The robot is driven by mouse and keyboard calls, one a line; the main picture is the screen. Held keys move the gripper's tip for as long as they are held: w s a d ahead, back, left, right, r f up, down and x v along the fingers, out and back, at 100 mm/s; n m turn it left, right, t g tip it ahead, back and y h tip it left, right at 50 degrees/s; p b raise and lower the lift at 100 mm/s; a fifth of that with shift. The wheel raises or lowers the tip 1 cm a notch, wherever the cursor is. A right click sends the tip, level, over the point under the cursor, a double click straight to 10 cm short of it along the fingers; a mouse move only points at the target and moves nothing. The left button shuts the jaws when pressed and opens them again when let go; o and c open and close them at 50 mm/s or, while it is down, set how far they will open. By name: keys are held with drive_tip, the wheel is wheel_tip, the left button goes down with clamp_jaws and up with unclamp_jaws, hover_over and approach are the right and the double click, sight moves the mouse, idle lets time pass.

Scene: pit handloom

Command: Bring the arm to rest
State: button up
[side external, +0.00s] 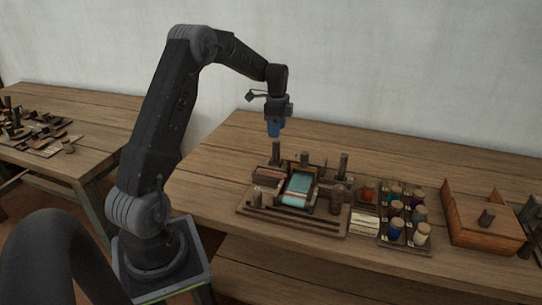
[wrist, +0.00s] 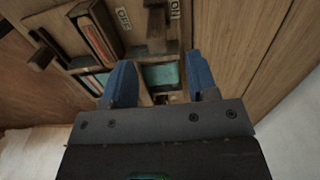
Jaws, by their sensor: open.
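My gripper (side external: 274,130) hangs pointing down above the back of the small loom on the table, clear of it. In the wrist view its two blue fingers (wrist: 162,84) stand apart with nothing held between them. The loom (side external: 262,215) is a wooden frame with upright posts and a teal and striped cloth (side external: 299,187). Part of the teal cloth (wrist: 162,76) shows between and beyond the fingers in the wrist view. My arm is raised and bent over the table from its base at the left.
Right of the loom stand a rack of several coloured spools (side external: 405,232), a pale card stack (side external: 364,223) and a wooden box (side external: 484,228). A second table (side external: 93,130) with scattered pieces is at the left. The table (side external: 235,140) is bare behind the loom, before the wall.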

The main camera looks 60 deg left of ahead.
drive_tip(key=s+d+r+n+t, duration=0.1)
drive_tip(key=s+d+r+n, duration=0.15)
drive_tip(key=d+r, duration=0.6)
drive_tip(key=s+d+r+n+t, duration=0.15)
drive_tip(key=s+d+r, duration=0.3)
drive_tip(key=d, duration=0.65)
drive_tip(key=s+d+r+n+t, duration=0.1)
drive_tip(key=s+d+n+t, duration=0.2)
drive_tip(key=s+d, duration=0.9)
drive_tip(key=shift+s+d+n, duration=0.35)
drive_tip(key=shift+s+n, duration=0.65)
drive_tip(key=shift+s, duration=0.65)
